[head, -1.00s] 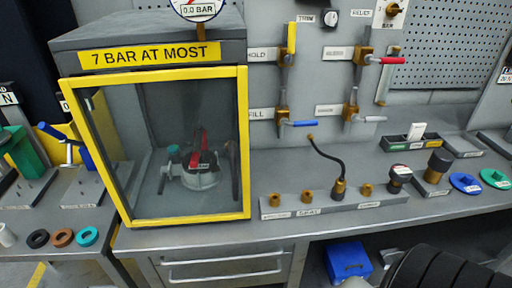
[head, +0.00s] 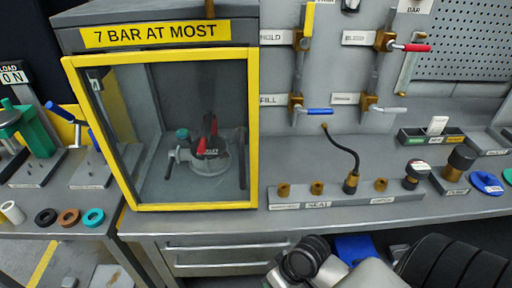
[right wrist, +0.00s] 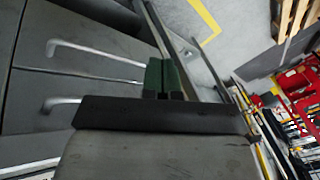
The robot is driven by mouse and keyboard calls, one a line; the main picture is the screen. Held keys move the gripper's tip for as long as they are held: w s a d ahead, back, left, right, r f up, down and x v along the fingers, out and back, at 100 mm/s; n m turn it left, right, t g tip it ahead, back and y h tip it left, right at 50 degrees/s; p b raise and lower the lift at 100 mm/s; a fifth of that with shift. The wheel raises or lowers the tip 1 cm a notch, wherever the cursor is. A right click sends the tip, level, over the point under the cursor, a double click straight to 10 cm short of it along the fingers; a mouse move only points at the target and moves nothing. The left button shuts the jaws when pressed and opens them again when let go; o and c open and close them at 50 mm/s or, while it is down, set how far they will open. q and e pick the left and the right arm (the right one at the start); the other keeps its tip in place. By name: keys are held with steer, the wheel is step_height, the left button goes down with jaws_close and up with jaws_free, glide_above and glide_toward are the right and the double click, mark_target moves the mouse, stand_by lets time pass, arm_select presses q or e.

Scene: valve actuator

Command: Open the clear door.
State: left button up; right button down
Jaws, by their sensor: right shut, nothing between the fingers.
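The clear door (head: 254,130) has a yellow frame and a see-through panel, and covers the front of the grey cabinet (head: 155,17) under the "7 BAR AT MOST" sign. It looks shut. A dark upright bar (head: 242,160) shows near its right edge, perhaps the handle. Behind the panel sits a grey, red and teal fitting (head: 205,155). My right gripper (right wrist: 164,75) shows green fingers close together in the right wrist view, empty, with drawer handles to their left. In the head view my right arm is low, below the bench edge; its fingers are not clearly visible. My left gripper is not in view.
The bench (head: 330,215) carries a rack of brass fittings with a black hose (head: 342,150) right of the door. Drawers (head: 225,255) lie below the cabinet. Valves with coloured levers (head: 320,111) are on the wall. Coloured rings (head: 68,217) lie at left.

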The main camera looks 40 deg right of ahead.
steer(key=w+d+r+m+t+y, duration=0.15)
steer(key=w+d+r+y, duration=0.3)
steer(key=r, duration=0.55)
steer(key=w+d+r+m+t+y, duration=0.15)
steer(key=w+d+r+y, duration=0.35)
steer(key=r, duration=0.5)
steer(key=w+d+r+m+t+y, duration=0.1)
steer(key=w+d+r+m+y, duration=0.15)
steer(key=d+r, duration=0.55)
steer(key=r+p+x, duration=0.2)
steer(key=p+x, duration=0.2)
steer(key=x, duration=0.8)
steer(key=shift+r+y, duration=0.25)
steer(key=shift+y, duration=0.05)
steer(key=shift+a, duration=0.15)
